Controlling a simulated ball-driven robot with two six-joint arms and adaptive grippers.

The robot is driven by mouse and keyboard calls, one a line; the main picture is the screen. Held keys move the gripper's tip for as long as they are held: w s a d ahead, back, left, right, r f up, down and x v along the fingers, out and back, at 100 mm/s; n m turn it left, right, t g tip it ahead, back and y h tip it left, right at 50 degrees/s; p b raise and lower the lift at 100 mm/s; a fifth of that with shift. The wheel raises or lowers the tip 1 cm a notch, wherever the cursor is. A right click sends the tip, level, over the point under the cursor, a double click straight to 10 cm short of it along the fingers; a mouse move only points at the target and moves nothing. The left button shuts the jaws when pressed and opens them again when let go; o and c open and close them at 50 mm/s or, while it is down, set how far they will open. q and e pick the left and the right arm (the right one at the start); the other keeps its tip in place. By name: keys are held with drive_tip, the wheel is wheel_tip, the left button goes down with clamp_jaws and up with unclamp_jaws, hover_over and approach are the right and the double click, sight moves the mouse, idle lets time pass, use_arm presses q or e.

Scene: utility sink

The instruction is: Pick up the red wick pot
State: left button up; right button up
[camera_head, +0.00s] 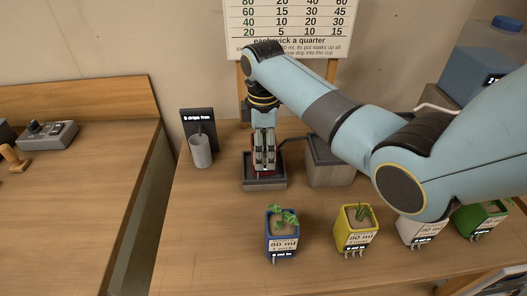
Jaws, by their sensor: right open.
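The red wick pot (254,168) shows only as small red parts around and below my right gripper. It stands in a dark grey tray (265,184) on the wooden bench. My right gripper (264,164) points straight down over the pot, open, with its fingers at the pot. The fingers hide most of the pot, and I cannot tell whether they touch it. My left gripper is not in the picture.
A blue pot (282,245), yellow pot (354,240), white pot (418,232) and green pot (482,220) line the front. A grey bin (327,165) stands right of the tray. A grey cup (200,151) stands left. Bench front left is clear.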

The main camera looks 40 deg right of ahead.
wheel_tip(320, 180, down, 2)
drive_tip(key=shift+c, duration=0.3)
drive_tip(key=shift+r, duration=0.1)
drive_tip(key=c, duration=1.5)
